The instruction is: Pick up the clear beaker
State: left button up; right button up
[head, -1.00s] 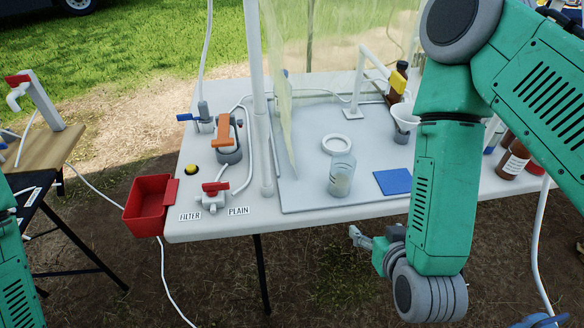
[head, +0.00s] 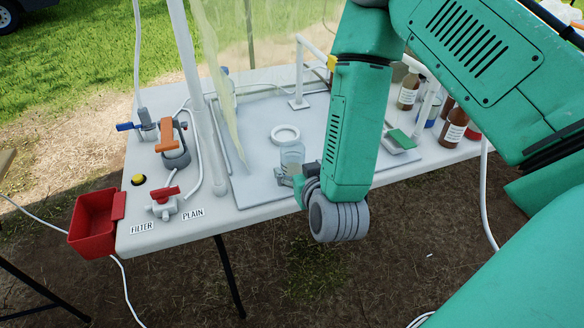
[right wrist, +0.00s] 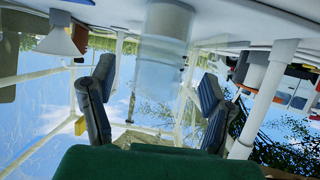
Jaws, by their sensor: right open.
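The clear beaker (head: 292,157) stands upright on the grey tray (head: 258,187) near the table's front edge. My right gripper (head: 298,180) is low at the beaker's near right side, partly hidden by my arm. In the right wrist view, which is upside down, the gripper (right wrist: 157,108) has its two dark fingers spread wide. The beaker (right wrist: 163,55) shows beyond and between them, with clear gaps on both sides. I cannot tell how deep it sits between the fingers. My left gripper is out of view.
A white ring (head: 286,133) lies just behind the beaker. A clear screen (head: 222,90) and white post (head: 200,110) stand to the left. A red valve (head: 165,196) and red bin (head: 95,222) are further left. Brown bottles (head: 455,128) stand at the right.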

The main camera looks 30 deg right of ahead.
aim_at(296, 166)
jog(key=x, duration=0.5)
jog(key=shift+w+b, duration=0.2)
jog(key=shift+b, duration=0.1)
jog(key=c, duration=1.3)
